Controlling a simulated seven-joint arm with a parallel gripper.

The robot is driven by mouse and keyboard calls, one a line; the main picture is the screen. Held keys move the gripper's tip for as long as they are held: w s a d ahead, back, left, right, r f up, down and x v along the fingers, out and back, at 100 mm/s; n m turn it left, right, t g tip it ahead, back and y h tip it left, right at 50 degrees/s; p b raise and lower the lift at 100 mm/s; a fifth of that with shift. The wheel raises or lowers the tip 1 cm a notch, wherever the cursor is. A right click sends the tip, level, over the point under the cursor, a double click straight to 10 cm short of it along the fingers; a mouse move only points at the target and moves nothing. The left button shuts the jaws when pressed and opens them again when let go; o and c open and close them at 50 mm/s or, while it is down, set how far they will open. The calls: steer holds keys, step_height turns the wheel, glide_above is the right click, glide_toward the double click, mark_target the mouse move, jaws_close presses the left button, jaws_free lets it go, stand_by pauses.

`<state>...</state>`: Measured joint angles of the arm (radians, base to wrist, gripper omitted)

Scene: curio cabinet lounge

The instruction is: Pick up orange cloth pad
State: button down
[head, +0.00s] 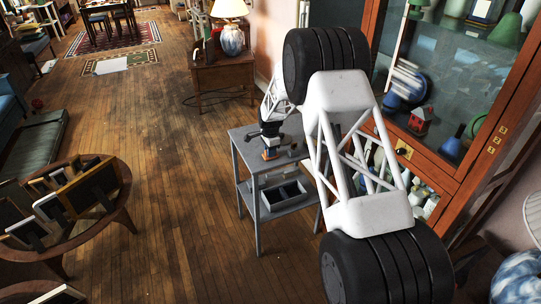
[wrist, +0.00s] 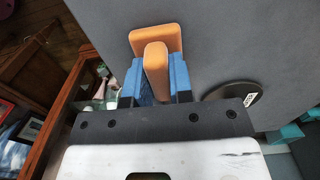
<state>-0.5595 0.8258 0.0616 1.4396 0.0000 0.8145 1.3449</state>
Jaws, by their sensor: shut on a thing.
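In the wrist view, my gripper (wrist: 154,80) has its blue fingers closed on both sides of an orange pad (wrist: 155,62). A wider orange piece (wrist: 143,39) shows just beyond the held part; I cannot tell whether it is the same pad or a separate one. Behind them is the grey table top (wrist: 220,45). In the head view, my gripper (head: 271,143) is low over the small grey table (head: 247,148), with a small bit of orange (head: 269,154) at its tips. I cannot tell whether the pad touches the table.
A dark disc (wrist: 238,95) with a white label lies right of the fingers. The table's lower shelf holds a grey divided tray (head: 284,194). A glass cabinet (head: 455,110) stands close on the right. A round table of picture frames (head: 120,195) is at left; the floor between is clear.

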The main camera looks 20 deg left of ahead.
steer(key=shift+r, duration=0.15)
steer(key=shift+r, duration=1.5)
steer(key=shift+s+d+r, duration=0.15)
steer(key=shift+s, duration=0.1)
steer(key=s+d+r, duration=0.1)
steer(key=s+d, duration=0.7)
steer(key=s, duration=0.5)
steer(key=shift+r, duration=0.15)
steer(key=shift+s, duration=0.1)
